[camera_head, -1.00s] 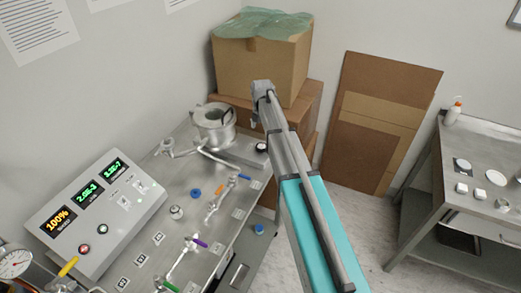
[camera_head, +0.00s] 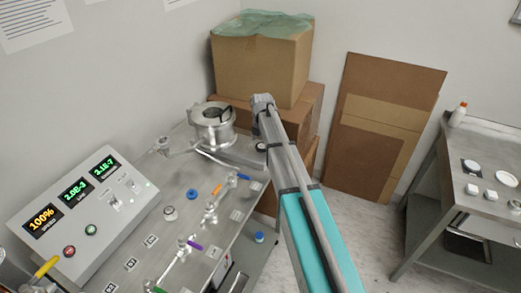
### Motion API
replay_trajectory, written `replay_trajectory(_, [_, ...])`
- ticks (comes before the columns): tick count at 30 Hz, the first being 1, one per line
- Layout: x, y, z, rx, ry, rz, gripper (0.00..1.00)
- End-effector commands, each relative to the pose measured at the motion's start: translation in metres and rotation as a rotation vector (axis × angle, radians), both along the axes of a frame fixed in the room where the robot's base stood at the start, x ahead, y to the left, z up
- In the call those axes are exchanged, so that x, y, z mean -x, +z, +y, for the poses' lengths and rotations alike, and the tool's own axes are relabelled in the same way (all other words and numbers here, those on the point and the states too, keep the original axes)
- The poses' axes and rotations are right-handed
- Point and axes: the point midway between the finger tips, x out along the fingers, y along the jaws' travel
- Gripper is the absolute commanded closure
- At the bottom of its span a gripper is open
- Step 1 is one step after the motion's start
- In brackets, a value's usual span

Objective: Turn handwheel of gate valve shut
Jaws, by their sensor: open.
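A steel vacuum assembly stands at the far end of the bench: a short round chamber (camera_head: 213,126) with a flat metal body (camera_head: 243,150) to its right. A small dark round knob (camera_head: 261,147) sits at that body's right end, beside my arm; I cannot tell for certain that it is the gate valve's handwheel. My gripper (camera_head: 262,101) is at the far end of my arm, small in the picture, in front of the cardboard boxes. It appears above the knob in the picture and apart from it. It is open, with nothing seen in it.
A control box (camera_head: 85,207) with lit readouts stands on the bench's left. Pipes with coloured handles, one orange (camera_head: 216,190), cross the bench. Stacked cardboard boxes (camera_head: 262,65) stand behind. A steel table (camera_head: 478,160) is at right, with bare floor between.

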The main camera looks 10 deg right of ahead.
Motion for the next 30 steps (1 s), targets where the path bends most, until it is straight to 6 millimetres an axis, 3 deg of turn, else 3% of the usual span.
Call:
replay_trajectory(6, [0.0, -0.0123, -0.0001, 0.0, 0.0, 0.0, 0.0])
replay_trajectory(20, [0.0, -0.0136, -0.0004, 0.0, -0.001, 0.0, 0.0])
replay_trajectory(30, [-0.0002, -0.0136, -0.0005, -0.001, -0.001, -0.001, 0.63])
